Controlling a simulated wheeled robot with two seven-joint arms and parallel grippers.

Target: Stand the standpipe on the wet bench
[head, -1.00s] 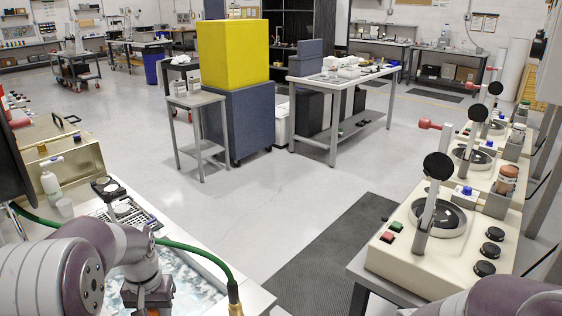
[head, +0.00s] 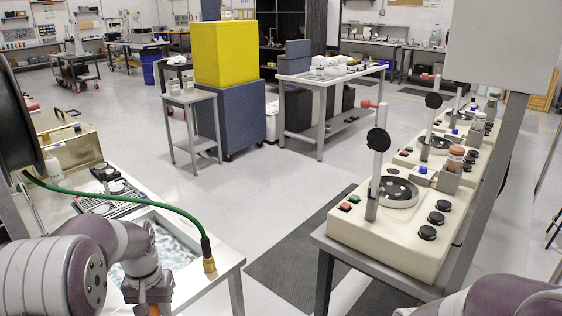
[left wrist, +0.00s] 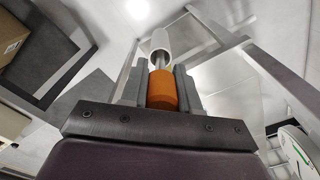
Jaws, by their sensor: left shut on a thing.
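My left gripper (left wrist: 158,88) is shut on the standpipe, an orange cylinder (left wrist: 161,90) with a narrower metal stem and a pale round end beyond it. In the head view my left gripper (head: 150,297) is at the bottom left, in front of the wet bench, and only a bit of orange shows below it. The wet bench (head: 228,262) has a pale rim around a basin of rippled water (head: 175,250). The standpipe's lower part is cut off in the head view. My right arm shows at the bottom right, but its gripper is out of view.
A green hose (head: 120,191) arches over the wet bench to a brass end (head: 209,265) near its right corner. A white bottle (head: 54,162) and a black rack stand farther back on it. Cream polishing machines (head: 400,245) line the right. Floor with a dark mat (head: 300,265) lies between.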

